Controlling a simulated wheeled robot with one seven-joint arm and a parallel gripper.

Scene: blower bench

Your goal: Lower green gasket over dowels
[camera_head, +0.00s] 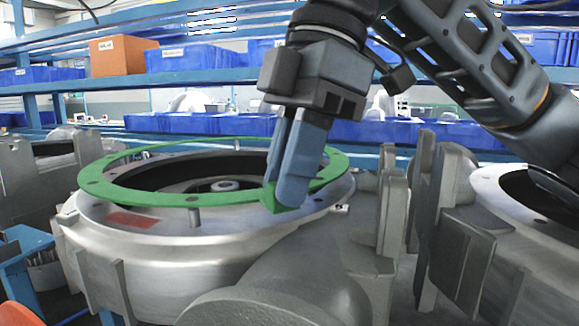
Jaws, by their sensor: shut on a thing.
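The green gasket (160,197) is a flat ring with holes, held above the round metal blower housing (150,262). It looks roughly level, with a gap between it and the housing flange at the front. My gripper (283,200) is shut on the gasket's tab at its front right. One short dowel (194,217) stands on the flange under the front of the ring. Another dowel (145,154) shows at the back left. I cannot tell whether the dowel tips are in the gasket's holes. The gripper hides part of the ring's right side.
A second blower housing (500,187) stands at the right, and another (40,170) at the left. Upright metal flanges (440,200) stand close right of the gasket. Blue shelves with blue bins (190,58) and an orange box (122,57) are behind.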

